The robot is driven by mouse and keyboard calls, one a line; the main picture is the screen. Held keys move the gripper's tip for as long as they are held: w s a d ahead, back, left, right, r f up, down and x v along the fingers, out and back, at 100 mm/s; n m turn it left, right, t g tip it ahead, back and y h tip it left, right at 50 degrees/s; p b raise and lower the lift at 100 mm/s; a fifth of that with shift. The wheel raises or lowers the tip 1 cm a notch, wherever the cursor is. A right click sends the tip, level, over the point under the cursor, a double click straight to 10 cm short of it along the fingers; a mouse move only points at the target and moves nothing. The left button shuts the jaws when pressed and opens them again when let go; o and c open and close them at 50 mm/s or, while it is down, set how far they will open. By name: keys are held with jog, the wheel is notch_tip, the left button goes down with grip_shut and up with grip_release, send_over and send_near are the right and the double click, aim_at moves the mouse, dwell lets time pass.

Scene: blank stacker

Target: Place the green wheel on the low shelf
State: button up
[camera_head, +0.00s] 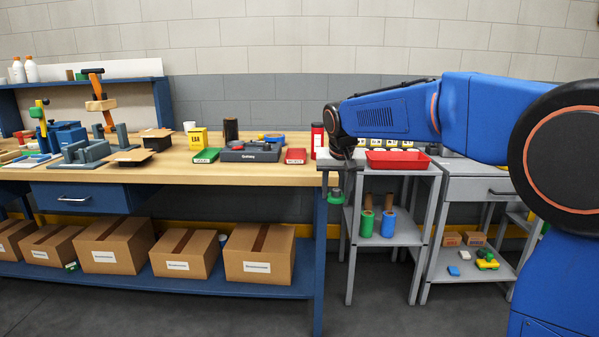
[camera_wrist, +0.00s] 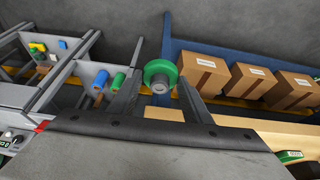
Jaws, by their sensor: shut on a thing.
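The green wheel (camera_head: 336,195) is held in my gripper (camera_head: 337,178), hanging at the right end of the workbench, beside the grey stand. In the wrist view the wheel (camera_wrist: 153,68) shows a green rim and a grey hub between my fingers (camera_wrist: 160,78). My gripper is shut on it. The grey stand has a lower shelf (camera_head: 401,232), to the right of and below the wheel. A second grey stand further right has a low shelf (camera_head: 448,280). The blue low shelf (camera_head: 200,285) runs under the workbench. The frames do not settle which shelf is meant.
A green roll (camera_head: 366,224) and a blue roll (camera_head: 388,224) stand on the grey stand's lower shelf. A red tray (camera_head: 398,160) sits on its top. Several cardboard boxes (camera_head: 260,256) fill the blue shelf. The second stand's low shelf holds small blocks and has bare patches.

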jog(key=w+d+f, duration=0.6)
jog(key=w+f, duration=0.1)
jog(key=f, duration=0.3)
jog(key=w+d+f, duration=0.6)
jog(key=w+f, duration=0.1)
jog(key=f, duration=0.4)
jog(key=w+d+f, duration=0.6)
jog(key=w+f, duration=0.1)
jog(key=f, duration=0.3)
jog(key=shift+f, duration=0.2)
jog(key=shift+s+f, duration=0.1)
jog(key=shift+f, duration=0.05)
